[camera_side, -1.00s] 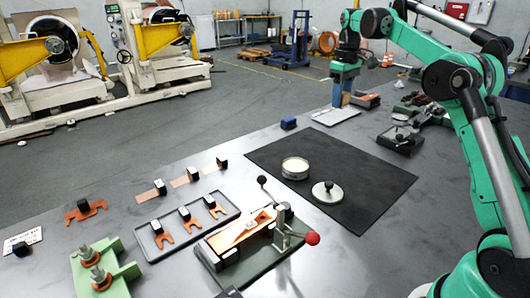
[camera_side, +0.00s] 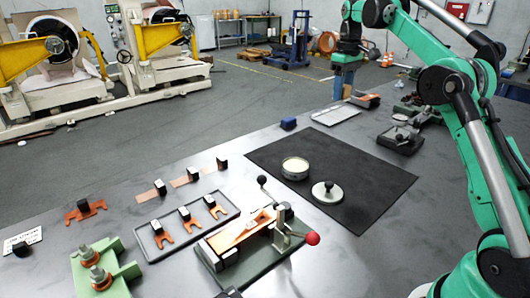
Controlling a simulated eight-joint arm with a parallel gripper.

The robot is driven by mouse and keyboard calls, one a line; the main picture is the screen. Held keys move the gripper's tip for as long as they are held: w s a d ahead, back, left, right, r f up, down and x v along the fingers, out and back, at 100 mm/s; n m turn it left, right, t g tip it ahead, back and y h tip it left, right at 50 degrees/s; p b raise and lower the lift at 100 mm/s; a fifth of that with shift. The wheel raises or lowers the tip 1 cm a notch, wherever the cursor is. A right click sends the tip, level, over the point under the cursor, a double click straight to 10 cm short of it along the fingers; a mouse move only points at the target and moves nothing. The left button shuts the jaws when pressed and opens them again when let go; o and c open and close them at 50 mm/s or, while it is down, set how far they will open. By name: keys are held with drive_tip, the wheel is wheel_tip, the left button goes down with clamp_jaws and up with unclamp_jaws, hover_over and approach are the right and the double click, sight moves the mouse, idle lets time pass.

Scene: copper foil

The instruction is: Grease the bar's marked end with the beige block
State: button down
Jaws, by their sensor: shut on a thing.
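My green arm reaches in from the right to the far part of the table. A copper-coloured bar (camera_side: 240,233) lies in a clamp fixture (camera_side: 262,256) at the front centre, well away from my gripper. A pale patch shows on the bar; I cannot tell whether it is the mark.
A black mat (camera_side: 375,190) carries an open round tin (camera_side: 295,169) and a knobbed lid (camera_side: 327,193). A red-knobbed lever (camera_side: 312,239) sticks out beside the clamp. A tray (camera_side: 160,245) of copper pieces and a green fixture (camera_side: 108,270) stand left.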

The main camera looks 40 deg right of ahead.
approach(296, 166)
drive_tip(key=shift+w+d, duration=0.1)
drive_tip(key=shift+f, duration=3.1)
drive_tip(key=shift+f, duration=0.55)
drive_tip(key=shift+r, duration=3.55)
